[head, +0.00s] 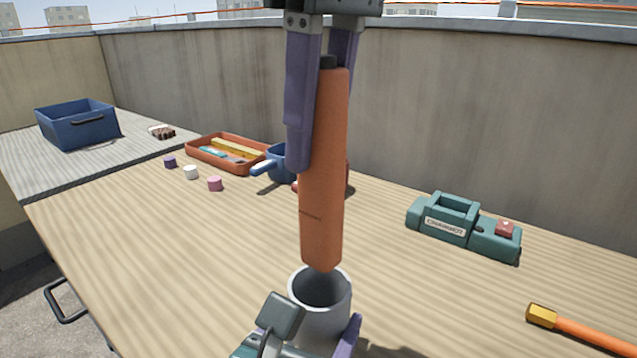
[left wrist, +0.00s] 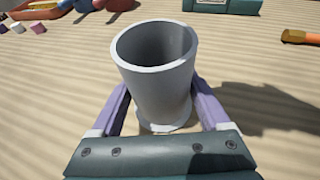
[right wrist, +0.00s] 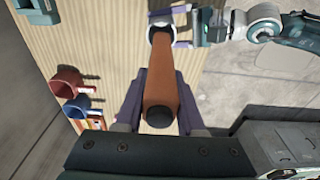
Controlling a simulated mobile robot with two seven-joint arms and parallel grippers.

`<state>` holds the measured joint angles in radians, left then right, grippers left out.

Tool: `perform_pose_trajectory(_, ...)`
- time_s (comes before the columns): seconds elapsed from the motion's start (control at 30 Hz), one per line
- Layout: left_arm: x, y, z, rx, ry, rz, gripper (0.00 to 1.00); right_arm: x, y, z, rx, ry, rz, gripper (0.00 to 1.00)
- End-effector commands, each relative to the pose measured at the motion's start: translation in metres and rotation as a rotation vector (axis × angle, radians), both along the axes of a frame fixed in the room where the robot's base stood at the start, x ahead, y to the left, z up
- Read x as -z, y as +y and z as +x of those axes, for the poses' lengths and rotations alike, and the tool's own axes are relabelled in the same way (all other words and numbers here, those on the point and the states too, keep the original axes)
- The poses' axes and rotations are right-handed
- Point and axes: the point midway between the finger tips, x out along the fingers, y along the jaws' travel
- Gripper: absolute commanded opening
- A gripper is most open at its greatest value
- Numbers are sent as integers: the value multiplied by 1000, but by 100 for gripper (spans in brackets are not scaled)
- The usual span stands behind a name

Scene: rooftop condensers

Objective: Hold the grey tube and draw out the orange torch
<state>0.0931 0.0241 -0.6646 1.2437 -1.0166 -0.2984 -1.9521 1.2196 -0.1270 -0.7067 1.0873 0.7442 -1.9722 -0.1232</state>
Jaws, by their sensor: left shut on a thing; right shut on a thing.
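The orange torch (head: 323,190) is upright in the head view, with a dark cap at its top. My right gripper (head: 300,155) comes down from above and is shut on the torch's upper part. The torch also shows between the fingers in the right wrist view (right wrist: 161,85). The torch's lower end is just above the mouth of the grey tube (head: 320,310), clear of it. The tube stands upright on the wooden table. My left gripper (left wrist: 160,105) is shut around the tube. In the left wrist view the tube (left wrist: 158,85) looks empty; its bottom is in shadow.
A green device (head: 465,228) and an orange-handled hammer (head: 580,330) lie to the right. A blue mug (head: 277,165), an orange tray (head: 195,146) and small coloured pieces (head: 215,183) are at the back left. A blue crate (head: 78,128) stands farther left. The table's left front is clear.

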Motion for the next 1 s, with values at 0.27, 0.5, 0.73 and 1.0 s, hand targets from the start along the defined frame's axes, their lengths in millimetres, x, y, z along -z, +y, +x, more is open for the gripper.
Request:
perform_pose_trajectory(0.27,1,0,0,-1,1,1,18,-44,0,1,0,-2,-2,0)
perform_pose_trajectory(0.5,1,0,0,-1,1,1,18,-49,0,0,0,0,0,0)
perform_pose_trajectory(0.73,1,0,0,0,1,0,90,-49,0,0,0,0,0,0)
perform_pose_trajectory(1.0,0,0,0,0,1,0,100,-49,0,0,0,0,0,0)
